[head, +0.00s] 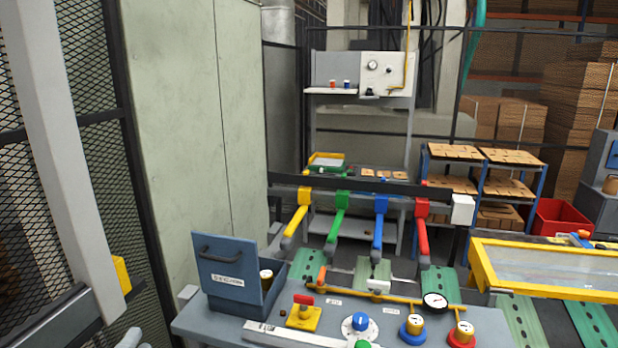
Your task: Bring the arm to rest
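I cannot make out my gripper in the head view. A pale rounded grey piece (130,339) shows at the bottom left edge, and I cannot tell whether it is part of my arm. No held object is visible.
Behind, coloured arms hang from a dark bar (340,183). A yellow-framed table (485,270) stands right.

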